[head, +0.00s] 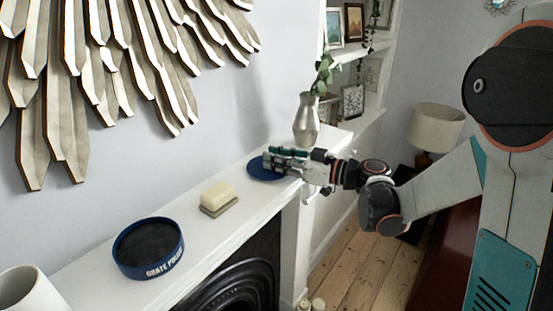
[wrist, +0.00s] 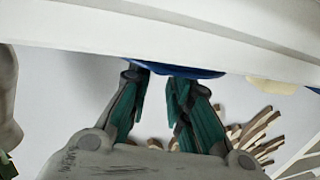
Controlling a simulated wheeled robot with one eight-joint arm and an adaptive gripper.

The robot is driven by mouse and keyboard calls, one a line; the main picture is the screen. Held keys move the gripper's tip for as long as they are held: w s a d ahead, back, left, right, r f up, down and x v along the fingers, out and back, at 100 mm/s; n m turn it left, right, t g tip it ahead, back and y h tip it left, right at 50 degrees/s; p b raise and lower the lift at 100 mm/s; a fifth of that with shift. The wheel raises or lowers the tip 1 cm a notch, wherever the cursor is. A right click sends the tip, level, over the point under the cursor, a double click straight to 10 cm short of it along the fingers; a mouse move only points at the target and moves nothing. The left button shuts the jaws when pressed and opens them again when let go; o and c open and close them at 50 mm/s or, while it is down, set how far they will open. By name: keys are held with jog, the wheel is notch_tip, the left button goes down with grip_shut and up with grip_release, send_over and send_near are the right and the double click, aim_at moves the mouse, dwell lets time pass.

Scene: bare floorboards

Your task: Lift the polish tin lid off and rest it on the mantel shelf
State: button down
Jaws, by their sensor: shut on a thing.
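The open polish tin (head: 148,248) stands on the mantel shelf (head: 105,278) at the lower left of the head view. It is round and blue with "GRATE POLISH" lettering and a dark inside. Its flat blue lid (head: 257,172) is farther along the shelf, level and at or just above the surface; I cannot tell if it touches. My gripper (head: 272,160) is shut on the lid's right side and covers part of it. In the wrist view the lid (wrist: 200,71) shows at the fingertips of my gripper (wrist: 158,80), partly hidden by the shelf edge.
A cream block on a small base (head: 218,197) sits between tin and lid. A silver vase (head: 306,122) with leaves stands just beyond the lid. A white pot (head: 28,290) is at the near left. A feather-like wall piece (head: 130,60) hangs above the shelf.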

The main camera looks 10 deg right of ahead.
jog(key=shift+f+b, duration=0.3)
jog(key=shift+f, duration=0.05)
jog(key=c, duration=1.4)
grip_release()
